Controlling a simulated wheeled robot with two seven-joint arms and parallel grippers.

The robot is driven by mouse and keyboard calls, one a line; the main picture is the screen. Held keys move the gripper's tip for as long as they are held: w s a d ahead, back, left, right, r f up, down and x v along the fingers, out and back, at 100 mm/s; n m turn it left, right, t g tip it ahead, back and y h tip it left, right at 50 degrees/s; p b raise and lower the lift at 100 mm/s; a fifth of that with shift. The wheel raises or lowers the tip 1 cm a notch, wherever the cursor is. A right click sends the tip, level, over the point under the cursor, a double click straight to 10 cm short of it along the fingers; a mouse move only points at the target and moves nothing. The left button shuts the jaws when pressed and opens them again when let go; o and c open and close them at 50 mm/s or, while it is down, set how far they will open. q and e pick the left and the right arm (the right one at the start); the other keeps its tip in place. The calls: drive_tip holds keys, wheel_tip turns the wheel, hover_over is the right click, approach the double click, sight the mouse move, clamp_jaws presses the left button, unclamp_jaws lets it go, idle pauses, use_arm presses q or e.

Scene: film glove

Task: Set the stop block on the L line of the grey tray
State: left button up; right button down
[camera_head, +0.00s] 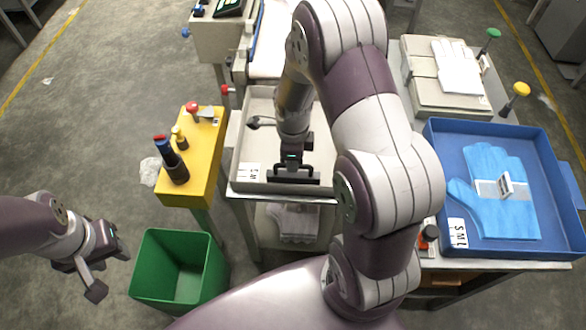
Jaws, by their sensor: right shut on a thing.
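The grey tray (330,178) stands on a table in the middle of the head view. My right gripper (291,165) points down over the tray's near part. It is shut on the stop block (293,178), a dark bar lying across the view near the tray's front edge. I cannot tell whether the block touches the tray floor or which line it is over. My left gripper (108,266) is open and empty at the lower left, away from the tray.
A yellow stand (203,160) with a dark bottle-like tool (171,160) is left of the tray. A green bin (180,268) is on the floor below. A blue tray (440,150) with a blue glove (490,175) is at right. White gloves (458,68) lie behind it.

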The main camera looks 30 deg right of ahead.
wheel_tip(320, 180, down, 3)
drive_tip(key=shift+r, duration=0.15)
drive_tip(key=shift+w+f, duration=0.1)
drive_tip(key=shift+f, duration=0.1)
drive_tip(key=c, duration=1.1)
unclamp_jaws()
drive_tip(key=shift+f, duration=0.1)
